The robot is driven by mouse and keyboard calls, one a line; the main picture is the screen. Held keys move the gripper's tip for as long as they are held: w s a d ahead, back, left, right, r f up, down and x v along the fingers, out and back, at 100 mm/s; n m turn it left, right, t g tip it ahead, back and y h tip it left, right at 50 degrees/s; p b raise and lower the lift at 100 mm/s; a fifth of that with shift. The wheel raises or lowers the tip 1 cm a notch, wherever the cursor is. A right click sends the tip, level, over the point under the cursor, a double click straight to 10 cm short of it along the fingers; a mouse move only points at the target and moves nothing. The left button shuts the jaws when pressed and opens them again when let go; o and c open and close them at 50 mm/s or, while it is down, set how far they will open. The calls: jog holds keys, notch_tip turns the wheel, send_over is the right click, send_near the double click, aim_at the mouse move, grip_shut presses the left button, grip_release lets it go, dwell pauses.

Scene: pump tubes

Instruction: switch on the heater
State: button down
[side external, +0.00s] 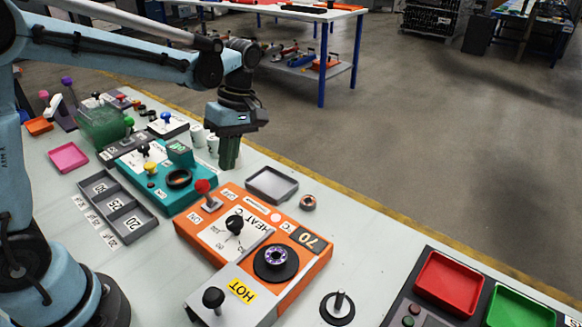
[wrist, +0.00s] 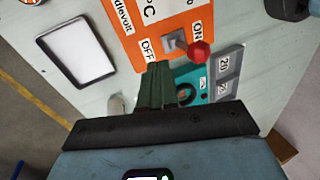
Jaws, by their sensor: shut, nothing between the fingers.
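The heater is an orange box (side external: 316,240) with a "HEAT °C" panel, a black knob, a round dial and a display reading 70. Its toggle switch has a red knob (side external: 202,187) on a grey base at the box's far left corner. In the wrist view the red knob (wrist: 199,52) sits beside the ON label (wrist: 197,31) and appears to lean that way; the OFF label (wrist: 148,50) is on the other side. My gripper (side external: 228,165) is shut and empty, above the table beyond the switch. In the wrist view its fingertips (wrist: 158,70) are near the OFF label, apart from the knob.
A teal device (side external: 155,178) stands left of the heater. A grey empty tray (side external: 272,198) lies to the right of my gripper, and white cups (side external: 198,136) stand behind it. A grey compartment tray (side external: 120,230) is at the left. Red and green bins (side external: 450,254) are at the right.

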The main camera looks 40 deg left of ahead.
aim_at(207, 181)
jog(key=shift+s+a+f, duration=0.15)
jog(key=shift+s, duration=0.65)
jog(key=shift+s+a+f, duration=0.1)
jog(key=shift+s+f, duration=0.05)
jog(key=shift+s, duration=0.65)
jog(key=shift+s+r+t, duration=0.1)
jog(key=shift+s+t, duration=0.3)
jog(key=shift+t, duration=0.35)
jog(key=shift+s+t, duration=0.35)
jog(key=shift+t, duration=0.4)
jog(key=shift+s, duration=0.45)
